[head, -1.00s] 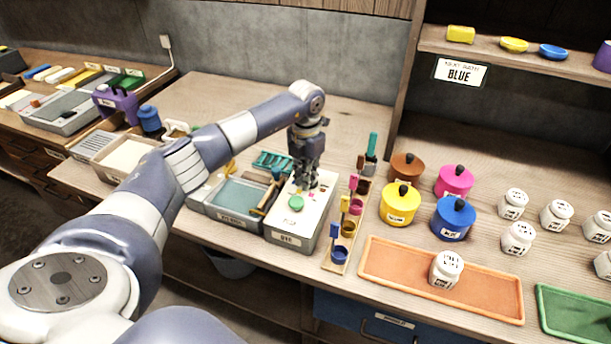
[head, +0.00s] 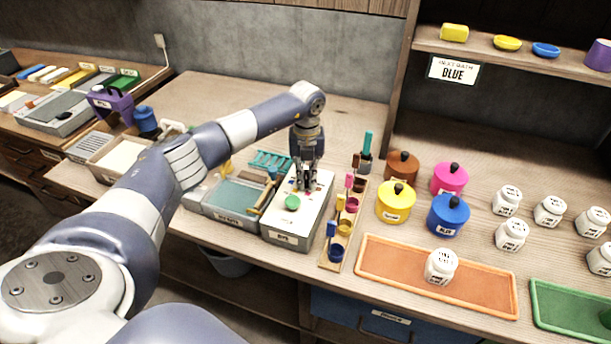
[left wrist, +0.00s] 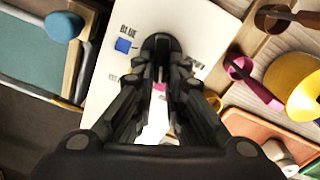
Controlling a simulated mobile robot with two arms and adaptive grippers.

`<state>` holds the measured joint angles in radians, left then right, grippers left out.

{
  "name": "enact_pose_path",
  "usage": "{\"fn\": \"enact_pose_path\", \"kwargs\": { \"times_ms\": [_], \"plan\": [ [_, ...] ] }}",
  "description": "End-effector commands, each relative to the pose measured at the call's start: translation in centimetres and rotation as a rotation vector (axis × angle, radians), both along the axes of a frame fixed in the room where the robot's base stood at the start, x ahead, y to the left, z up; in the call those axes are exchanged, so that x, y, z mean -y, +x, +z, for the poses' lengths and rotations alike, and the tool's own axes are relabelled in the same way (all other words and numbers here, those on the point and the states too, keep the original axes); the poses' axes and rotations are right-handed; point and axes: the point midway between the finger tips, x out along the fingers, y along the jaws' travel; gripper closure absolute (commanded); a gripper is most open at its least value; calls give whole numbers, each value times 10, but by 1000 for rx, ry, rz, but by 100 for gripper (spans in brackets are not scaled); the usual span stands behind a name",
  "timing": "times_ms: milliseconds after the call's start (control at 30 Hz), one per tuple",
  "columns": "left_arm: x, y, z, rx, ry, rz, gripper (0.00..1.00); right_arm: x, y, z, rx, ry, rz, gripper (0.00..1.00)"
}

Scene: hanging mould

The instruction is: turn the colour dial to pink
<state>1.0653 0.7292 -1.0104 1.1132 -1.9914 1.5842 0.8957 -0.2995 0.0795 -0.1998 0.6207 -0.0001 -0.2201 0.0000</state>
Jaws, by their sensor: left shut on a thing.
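My left gripper (head: 305,187) points down onto the box top behind the button. It is shut on the colour dial, a dark knob (left wrist: 160,45) that shows between the fingers in the left wrist view. Around it are colour marks with printed names: a blue mark (left wrist: 123,46) lies to the left and a pink mark (left wrist: 160,88) shows between the fingers. The fingers hide much of the dial, so I cannot tell its setting. My right gripper is out of view.
A narrow rack with small coloured pots (head: 337,253) stands close right of the box. Brown, pink, yellow and blue lidded pots (head: 395,203) stand beyond it. A tray with grey-blue contents (head: 236,197) adjoins on the left. A sign (head: 454,70) reads BLUE.

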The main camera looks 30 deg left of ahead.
Motion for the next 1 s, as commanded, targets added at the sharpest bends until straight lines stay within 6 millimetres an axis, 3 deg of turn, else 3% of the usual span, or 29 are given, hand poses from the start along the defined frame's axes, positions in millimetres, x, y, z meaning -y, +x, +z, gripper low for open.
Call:
{"fn": "enact_pose_path", "kwargs": {
  "times_ms": [633,667,733,1000],
  "plan": [
    [0,2,2,4,1,54,100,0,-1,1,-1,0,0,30],
    [0,2,2,4,1,54,84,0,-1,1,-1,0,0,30],
    [0,2,2,4,1,54,68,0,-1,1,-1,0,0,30],
    [1,1,1,2,0,53,68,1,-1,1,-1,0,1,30]
  ]
}}
